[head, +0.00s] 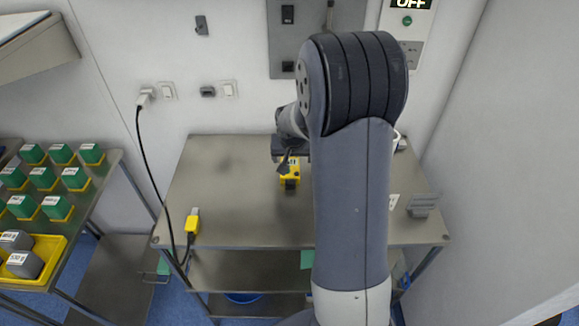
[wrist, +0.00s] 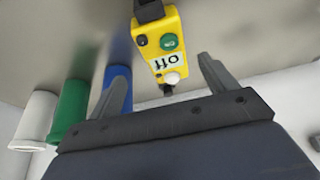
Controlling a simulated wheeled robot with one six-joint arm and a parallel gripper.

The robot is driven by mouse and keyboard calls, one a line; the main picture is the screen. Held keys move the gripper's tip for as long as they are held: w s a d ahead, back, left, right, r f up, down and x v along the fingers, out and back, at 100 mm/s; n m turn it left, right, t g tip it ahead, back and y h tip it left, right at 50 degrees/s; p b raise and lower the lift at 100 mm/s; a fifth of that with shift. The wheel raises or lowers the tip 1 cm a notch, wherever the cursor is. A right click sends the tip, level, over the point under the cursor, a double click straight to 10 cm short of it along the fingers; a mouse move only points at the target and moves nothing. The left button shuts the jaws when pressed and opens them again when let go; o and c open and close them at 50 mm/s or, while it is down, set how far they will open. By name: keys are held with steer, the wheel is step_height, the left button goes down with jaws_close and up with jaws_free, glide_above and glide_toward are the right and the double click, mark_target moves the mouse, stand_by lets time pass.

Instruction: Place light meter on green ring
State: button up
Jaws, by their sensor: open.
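A yellow box-shaped device (wrist: 160,50) with a green button, a white knob and a label reading "off" fills the upper middle of the wrist view. It looks like the light meter, though I cannot be sure. In the head view it (head: 291,178) lies on the metal table, partly hidden by my gripper (head: 288,158). In the wrist view my gripper (wrist: 165,82) is open and empty, its fingers apart on either side of the device's near end. A green cylinder (wrist: 75,112) stands at the left of the wrist view; I cannot make out a separate green ring.
A white cylinder (wrist: 38,118) and a blue cylinder (wrist: 117,88) flank the green one. On the metal table (head: 225,175), another yellow device (head: 192,222) with a black cable lies at the front left. A small metal holder (head: 421,206) is at right. A side table (head: 100,190) carries several green-topped blocks.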

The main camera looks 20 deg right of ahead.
mark_target(290, 163)
steer(key=shift+w+a+p+x, duration=0.15)
steer(key=shift+p+x, duration=0.1)
steer(key=shift+x, duration=0.65)
steer(key=shift+w+p+x, duration=0.1)
steer(key=shift+p+x, duration=0.15)
steer(key=shift+x, duration=0.65)
steer(key=shift+w+a+p+x, duration=0.15)
steer(key=shift+p+x, duration=0.1)
steer(key=shift+x, duration=0.65)
steer(key=shift+d+r, duration=0.1)
steer(key=c, duration=1.3)
steer(key=shift+r, duration=0.15)
